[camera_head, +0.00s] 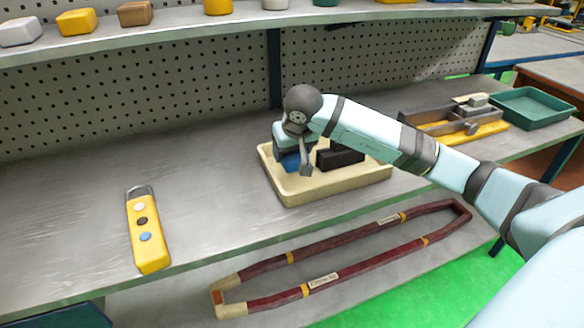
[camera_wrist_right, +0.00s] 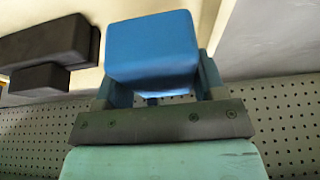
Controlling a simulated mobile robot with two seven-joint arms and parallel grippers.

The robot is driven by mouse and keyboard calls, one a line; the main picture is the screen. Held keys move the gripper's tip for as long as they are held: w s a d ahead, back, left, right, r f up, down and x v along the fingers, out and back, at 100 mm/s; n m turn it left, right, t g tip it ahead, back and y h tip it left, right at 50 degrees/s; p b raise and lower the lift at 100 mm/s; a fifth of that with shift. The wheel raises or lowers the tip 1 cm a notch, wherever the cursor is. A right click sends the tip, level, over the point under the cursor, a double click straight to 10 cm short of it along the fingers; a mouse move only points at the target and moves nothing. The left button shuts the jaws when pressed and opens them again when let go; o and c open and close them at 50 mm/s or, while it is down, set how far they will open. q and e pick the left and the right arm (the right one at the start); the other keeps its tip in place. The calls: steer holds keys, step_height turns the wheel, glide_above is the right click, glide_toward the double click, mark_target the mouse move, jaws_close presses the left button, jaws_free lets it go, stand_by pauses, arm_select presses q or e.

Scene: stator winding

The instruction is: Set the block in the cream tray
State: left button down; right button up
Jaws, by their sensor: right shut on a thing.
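The blue block (camera_head: 290,162) is held in my right gripper (camera_head: 297,161), within the outline of the cream tray (camera_head: 338,192), on its left side. I cannot tell whether the block touches the tray floor. In the right wrist view the blue block (camera_wrist_right: 152,47) sits between the two fingers of my right gripper (camera_wrist_right: 155,85), which is shut on it. The gripper's fingers are partly hidden behind the wrist in the head view. My left gripper is not in view.
A black stepped block (camera_head: 340,156) lies in the tray beside the blue block. A metal vise-like fixture (camera_head: 450,120) and a green tray (camera_head: 535,107) are at right. A dark red coil loop (camera_head: 375,258) lies in front.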

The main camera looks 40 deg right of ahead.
mark_target(292, 177)
steer(key=shift+f, duration=2.4)
steer(key=shift+f+b, duration=0.1)
steer(key=shift+b, duration=0.2)
steer(key=shift+f, duration=0.15)
steer(key=o, duration=0.7)
steer(key=shift+o, duration=0.2)
